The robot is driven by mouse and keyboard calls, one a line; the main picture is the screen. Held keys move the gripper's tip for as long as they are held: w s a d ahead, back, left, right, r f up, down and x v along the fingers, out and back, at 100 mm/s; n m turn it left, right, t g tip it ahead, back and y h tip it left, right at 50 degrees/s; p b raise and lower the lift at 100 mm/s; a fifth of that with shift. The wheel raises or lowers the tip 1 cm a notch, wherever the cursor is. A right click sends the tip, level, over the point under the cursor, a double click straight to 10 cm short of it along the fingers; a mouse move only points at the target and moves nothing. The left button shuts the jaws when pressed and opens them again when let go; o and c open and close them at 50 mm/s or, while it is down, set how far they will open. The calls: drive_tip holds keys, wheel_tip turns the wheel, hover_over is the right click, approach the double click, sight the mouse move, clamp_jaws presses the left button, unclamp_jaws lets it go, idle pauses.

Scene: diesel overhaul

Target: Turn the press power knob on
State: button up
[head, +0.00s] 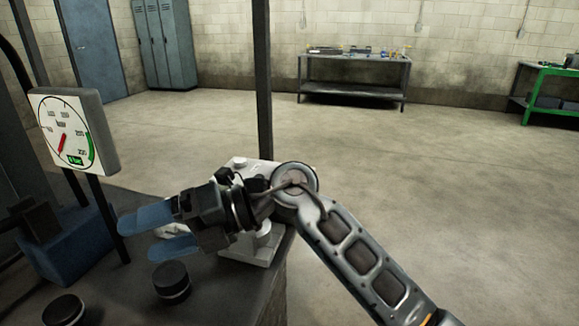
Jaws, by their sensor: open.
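My gripper (150,234) is open, with two blue fingers pointing left over the dark bench, and nothing shows between them. My arm crosses in front of a pale box (250,252) at the bench's right edge. A small round light knob-like part (239,163) shows on top of the box, behind my gripper. I cannot tell whether it is the press power knob, and much of the box is hidden. A black round piece (171,280) stands below my fingers, and a second black round piece (63,311) is at the lower left.
A square pressure gauge (72,132) with a red needle stands on a post at left. A blue block (72,245) is beneath it. A dark upright post (262,80) rises behind the box. Open floor (430,180) lies right, with a workbench (353,78) at the back wall.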

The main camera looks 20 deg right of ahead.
drive_tip(key=w+d+h, duration=0.2)
drive_tip(key=w+d, duration=0.2)
drive_tip(key=w+d+f+t+h, duration=0.1)
drive_tip(key=w+d+h, duration=0.2)
drive_tip(key=d, duration=0.1)
drive_tip(key=w+d+t+h, duration=0.1)
drive_tip(key=w+d+h, duration=0.2)
drive_tip(key=w+d, duration=0.1)
drive_tip(key=shift+w+d+f+b, duration=0.3)
drive_tip(key=shift+f+b, duration=0.05)
drive_tip(key=w+d+r+m+t+h, duration=0.1)
drive_tip(key=w+d+r+h, duration=0.2)
drive_tip(key=d, duration=0.5)
drive_tip(key=w+d+r+t+h, duration=0.1)
drive_tip(key=w+d+r+h, duration=0.1)
drive_tip(key=w+d+h, duration=0.35)
drive_tip(key=shift+y, duration=0.65)
drive_tip(key=f, duration=0.4)
drive_tip(key=w+d+f, duration=0.1)
drive_tip(key=f, duration=0.2)
drive_tip(key=shift+c, duration=0.2)
drive_tip(key=c, duration=1)
